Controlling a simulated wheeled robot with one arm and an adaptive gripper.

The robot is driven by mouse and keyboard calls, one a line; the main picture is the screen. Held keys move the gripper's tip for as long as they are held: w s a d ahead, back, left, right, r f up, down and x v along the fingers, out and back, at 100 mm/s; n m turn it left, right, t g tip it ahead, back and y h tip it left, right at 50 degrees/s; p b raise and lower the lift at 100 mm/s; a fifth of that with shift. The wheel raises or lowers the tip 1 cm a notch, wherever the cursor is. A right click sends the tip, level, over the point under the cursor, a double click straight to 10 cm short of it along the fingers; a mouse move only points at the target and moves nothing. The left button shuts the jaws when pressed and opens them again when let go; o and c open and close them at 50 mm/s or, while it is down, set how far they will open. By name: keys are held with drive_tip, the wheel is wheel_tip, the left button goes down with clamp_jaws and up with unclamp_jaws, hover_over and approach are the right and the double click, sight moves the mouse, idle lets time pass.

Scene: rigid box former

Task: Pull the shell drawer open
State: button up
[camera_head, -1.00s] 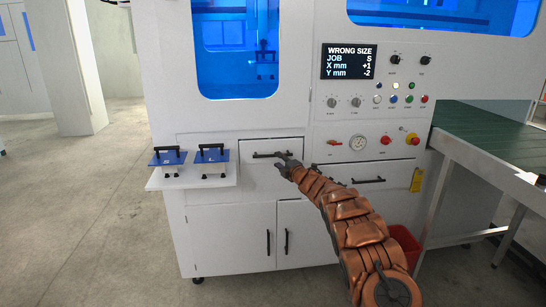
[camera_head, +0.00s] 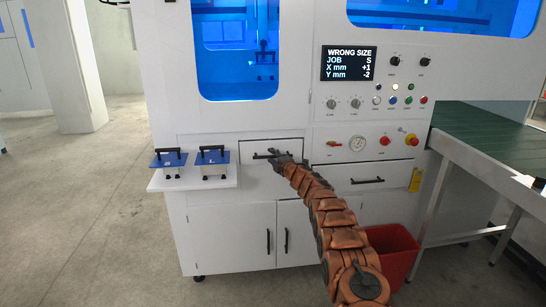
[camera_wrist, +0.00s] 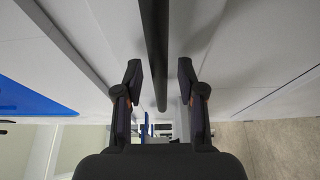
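A white drawer front (camera_head: 250,147) with a dark bar handle (camera_head: 259,155) sits in the machine's front, left of a wider drawer (camera_head: 340,174) that has its own bar handle. No label shows which is the shell drawer. The left drawer looks flush with the front. My gripper (camera_head: 278,157) is at the left drawer's handle and covers part of it. In the wrist view my gripper (camera_wrist: 160,80) is open, with the handle bar (camera_wrist: 154,40) running between its two fingers. A gap shows on each side, so the fingers do not appear to touch the bar.
A small shelf (camera_head: 190,184) left of the drawer holds two blue plates with black handles (camera_head: 212,157). Cupboard doors (camera_head: 248,240) are below. A red bin (camera_head: 400,255) stands at lower right, beside a green conveyor (camera_head: 490,140). The floor at left is clear.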

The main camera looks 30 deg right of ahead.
drive_tip(key=shift+w, duration=0.1)
clamp_jaws()
idle(0.4)
idle(0.3)
